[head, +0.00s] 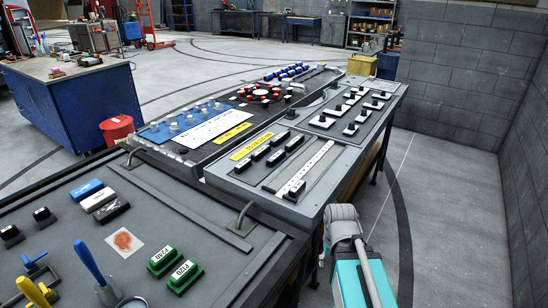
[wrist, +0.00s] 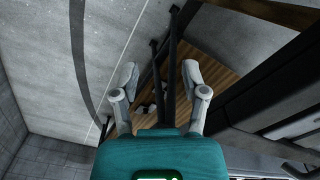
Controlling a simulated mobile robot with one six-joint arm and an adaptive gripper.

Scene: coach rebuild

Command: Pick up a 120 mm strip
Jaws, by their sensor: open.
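My gripper (wrist: 160,76) is open in the wrist view, with nothing between its two grey fingers. Behind the fingers are floor and slatted wood below a bench. In the head view my teal and grey arm is at the bottom right, beside the bench's near right corner. A grey tray (head: 227,188) on that bench holds several dark strip-like pieces (head: 277,157) in a row beside a yellow label (head: 250,147). The label is too small to read surely, so I cannot tell which piece is 120 mm. A long pale scale (head: 304,168) lies to their right.
More small black pieces on white plates (head: 345,106) lie farther back. Green blocks (head: 185,277) and hand tools (head: 90,262) are on the near dark bench. The floor (head: 440,200) right of the bench is clear up to the block wall (head: 465,70).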

